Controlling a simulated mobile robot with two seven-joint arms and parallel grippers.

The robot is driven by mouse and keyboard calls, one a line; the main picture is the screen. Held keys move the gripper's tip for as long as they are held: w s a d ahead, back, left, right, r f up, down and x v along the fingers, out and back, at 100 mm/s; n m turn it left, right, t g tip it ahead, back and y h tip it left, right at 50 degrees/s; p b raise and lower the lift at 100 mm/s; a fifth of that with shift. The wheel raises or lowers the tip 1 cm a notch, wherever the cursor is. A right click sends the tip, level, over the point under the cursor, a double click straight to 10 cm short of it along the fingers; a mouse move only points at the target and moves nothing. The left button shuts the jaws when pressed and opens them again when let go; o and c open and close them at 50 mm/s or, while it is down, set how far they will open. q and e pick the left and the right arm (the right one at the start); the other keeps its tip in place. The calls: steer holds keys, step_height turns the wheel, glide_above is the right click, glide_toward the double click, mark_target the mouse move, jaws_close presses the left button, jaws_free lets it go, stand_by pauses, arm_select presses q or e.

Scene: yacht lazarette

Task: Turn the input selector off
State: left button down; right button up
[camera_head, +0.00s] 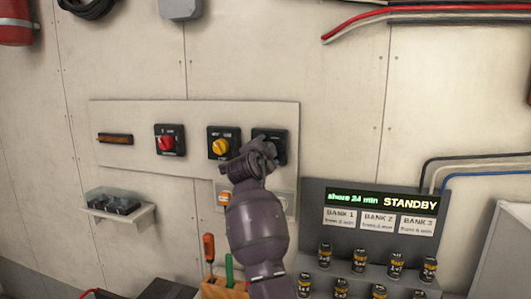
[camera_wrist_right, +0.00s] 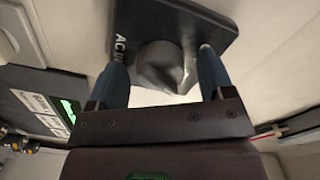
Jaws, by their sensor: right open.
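The input selector is a grey knob (camera_wrist_right: 163,70) on a dark square plate (camera_wrist_right: 155,22) with lettering that begins "AC IN". In the head view its black plate (camera_head: 283,134) is the rightmost on the wall panel, and my right gripper hides most of it, including the knob. My right gripper (camera_head: 254,155) is at this plate. In the right wrist view my gripper (camera_wrist_right: 164,65) is open, with one finger on each side of the knob. I cannot tell whether the fingers touch it. My left gripper is not in view.
A yellow knob (camera_head: 219,146) and a red knob (camera_head: 165,143) sit left on the same panel (camera_head: 200,111). An orange switch (camera_head: 223,198) is just below. A "STANDBY" display (camera_head: 381,202) with several cans stands at right. A small shelf (camera_head: 117,213) is at left.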

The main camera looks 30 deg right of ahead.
steer(key=c, duration=0.9)
steer(key=shift+f+n+b, duration=0.1)
steer(key=shift+n+b, duration=0.55)
steer(key=shift+n, duration=1.25)
steer(key=n+p, duration=0.1)
steer(key=n, duration=0.3)
steer(key=shift+n, duration=0.3)
steer(key=shift+n+p, duration=0.6)
steer(key=shift+n, duration=1)
steer(key=shift+r, duration=0.2)
